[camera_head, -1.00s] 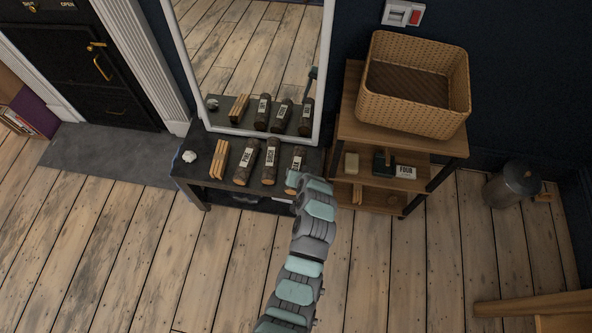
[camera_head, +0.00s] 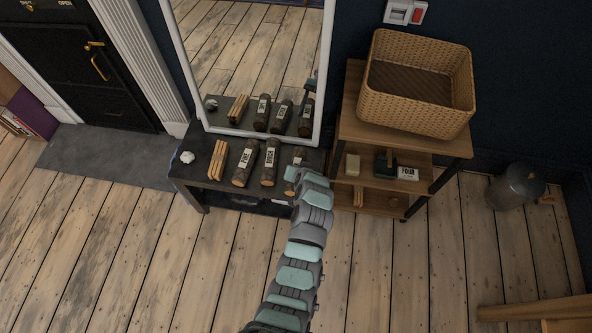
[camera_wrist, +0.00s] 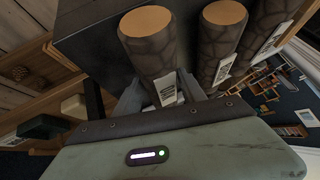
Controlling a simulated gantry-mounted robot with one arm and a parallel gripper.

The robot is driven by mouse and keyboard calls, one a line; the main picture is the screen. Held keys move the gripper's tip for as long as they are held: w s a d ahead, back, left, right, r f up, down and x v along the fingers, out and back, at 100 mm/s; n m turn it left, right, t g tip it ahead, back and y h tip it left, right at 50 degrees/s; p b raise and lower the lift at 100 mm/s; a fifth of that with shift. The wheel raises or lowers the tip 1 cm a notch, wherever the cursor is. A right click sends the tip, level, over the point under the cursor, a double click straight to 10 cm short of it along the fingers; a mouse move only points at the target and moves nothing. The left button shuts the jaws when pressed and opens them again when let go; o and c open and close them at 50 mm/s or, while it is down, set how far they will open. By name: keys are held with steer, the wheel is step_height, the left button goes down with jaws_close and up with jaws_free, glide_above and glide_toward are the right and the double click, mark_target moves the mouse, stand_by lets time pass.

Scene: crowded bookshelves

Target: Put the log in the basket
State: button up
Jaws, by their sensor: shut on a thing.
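Three dark-barked logs with white labels lie on a low black table (camera_head: 190,172). The left log (camera_head: 245,162) reads PINE and the middle log (camera_head: 270,160) reads BIRCH. The right log (camera_head: 298,156) is partly hidden by my gripper (camera_head: 297,174). In the wrist view my gripper (camera_wrist: 160,92) is shut on this log (camera_wrist: 150,55), with a finger on each side near its label. The other two logs stay beside it, apart from my fingers. The empty wicker basket (camera_head: 415,112) stands on top of a wooden shelf to the right.
A white-framed mirror (camera_head: 322,75) stands behind the logs. A bundle of sticks (camera_head: 219,158) and a small white object (camera_head: 187,157) lie to their left. The wooden shelf (camera_head: 350,128) has small items on lower tiers. A metal canister (camera_head: 515,187) stands at right.

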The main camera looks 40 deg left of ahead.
jaws_close()
steer(key=shift+r, duration=0.1)
